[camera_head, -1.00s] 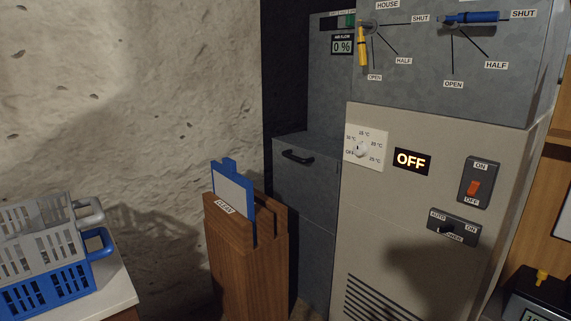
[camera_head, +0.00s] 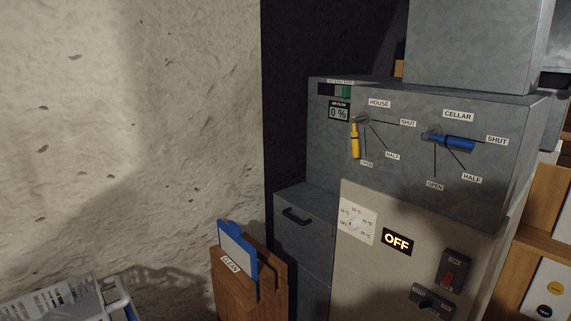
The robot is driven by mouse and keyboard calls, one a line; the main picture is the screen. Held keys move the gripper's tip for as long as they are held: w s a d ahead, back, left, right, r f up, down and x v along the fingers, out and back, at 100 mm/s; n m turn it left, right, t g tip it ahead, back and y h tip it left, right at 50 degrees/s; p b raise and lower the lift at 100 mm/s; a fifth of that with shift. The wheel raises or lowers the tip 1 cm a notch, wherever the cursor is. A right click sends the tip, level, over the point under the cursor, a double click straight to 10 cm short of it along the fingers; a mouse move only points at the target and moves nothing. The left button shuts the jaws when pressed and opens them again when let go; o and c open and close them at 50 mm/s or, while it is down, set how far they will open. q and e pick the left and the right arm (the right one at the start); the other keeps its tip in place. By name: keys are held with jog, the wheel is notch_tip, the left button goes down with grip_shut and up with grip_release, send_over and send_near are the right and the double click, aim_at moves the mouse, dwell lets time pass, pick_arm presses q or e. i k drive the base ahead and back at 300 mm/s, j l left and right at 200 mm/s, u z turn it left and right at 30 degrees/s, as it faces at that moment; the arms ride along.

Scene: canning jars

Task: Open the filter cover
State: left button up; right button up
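A grey box with a black handle (camera_head: 296,216) stands left of the beige unit; it looks like the filter cover, and it is closed. A blue-framed filter (camera_head: 237,248) stands upright in a slot of a wooden holder (camera_head: 233,288) labelled CLEAN, left of the grey box. The other visible slot of the holder looks empty. The beige unit (camera_head: 361,283) has a lit OFF display (camera_head: 397,241). Neither of my grippers is in view.
Above the beige unit, a grey duct box carries a yellow HOUSE lever (camera_head: 355,139) at OPEN and a blue CELLAR lever (camera_head: 452,142) at SHUT. A basket (camera_head: 67,302) sits at the lower left. Rough wall fills the left.

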aim_at(319, 208)
jog(key=i+z, duration=0.15)
jog(key=i, duration=0.3)
jog(key=i+j+z, duration=0.1)
jog(key=i, duration=0.35)
jog(key=i+j+z, duration=0.15)
jog(key=i, duration=0.35)
